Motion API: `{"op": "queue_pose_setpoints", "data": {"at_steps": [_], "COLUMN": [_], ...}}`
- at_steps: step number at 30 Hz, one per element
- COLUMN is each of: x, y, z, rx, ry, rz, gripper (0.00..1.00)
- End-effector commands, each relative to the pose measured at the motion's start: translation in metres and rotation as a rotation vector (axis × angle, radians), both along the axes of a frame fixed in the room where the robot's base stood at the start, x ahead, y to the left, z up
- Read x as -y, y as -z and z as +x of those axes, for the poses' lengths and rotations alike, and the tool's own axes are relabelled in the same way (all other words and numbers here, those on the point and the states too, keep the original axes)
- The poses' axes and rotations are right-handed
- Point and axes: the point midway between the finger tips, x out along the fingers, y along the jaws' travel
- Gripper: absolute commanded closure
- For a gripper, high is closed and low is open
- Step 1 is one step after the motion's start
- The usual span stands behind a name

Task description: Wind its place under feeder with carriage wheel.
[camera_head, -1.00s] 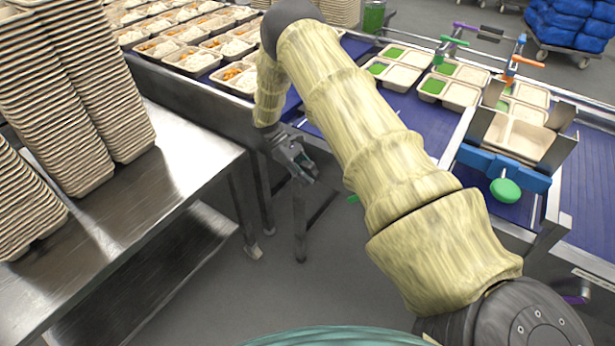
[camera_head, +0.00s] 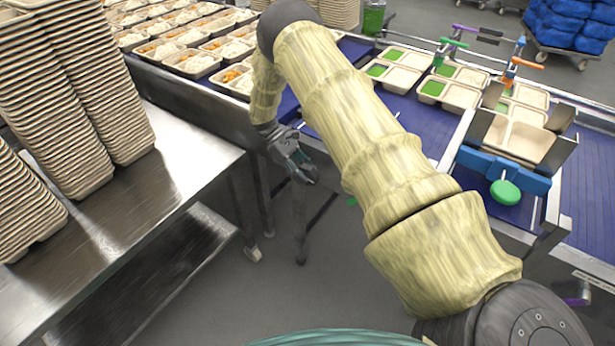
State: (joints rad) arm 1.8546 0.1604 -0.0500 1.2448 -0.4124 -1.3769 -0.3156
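My gripper (camera_head: 305,173) hangs at the end of my sleeved arm, over the gap between the steel table and the conveyor. It is small and seen at an angle, so I cannot tell whether its fingers are open. No object shows in it. A green round wheel or knob (camera_head: 505,192) sits on the front of a blue carriage block (camera_head: 478,160) at the right, well away from my gripper. A two-compartment tray (camera_head: 525,141) sits between dark plates above the block. A bit of green (camera_head: 352,201) shows beside my arm, mostly hidden. I cannot tell which part is the feeder.
Stacks of empty trays (camera_head: 75,110) stand on the steel table (camera_head: 185,165) at left. Filled trays (camera_head: 192,62) cover the back left. Trays with green portions (camera_head: 400,75) lie on the blue conveyor (camera_head: 425,118). Coloured handles (camera_head: 527,62) stand at the conveyor's far side. My arm crosses the middle.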

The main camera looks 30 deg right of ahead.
Motion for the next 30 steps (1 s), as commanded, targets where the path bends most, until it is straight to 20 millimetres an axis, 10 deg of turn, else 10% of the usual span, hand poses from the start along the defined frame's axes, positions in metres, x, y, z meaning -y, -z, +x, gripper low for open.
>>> {"op": "queue_pose_setpoints", "data": {"at_steps": [15, 30], "x": [-0.024, -0.027], "y": [-0.057, -0.065], "z": [0.06, 0.068], "rx": [0.002, 0.0], "ry": [0.0, 0.001], "rz": [0.001, 0.001], "gripper": [0.64, 0.64]}}
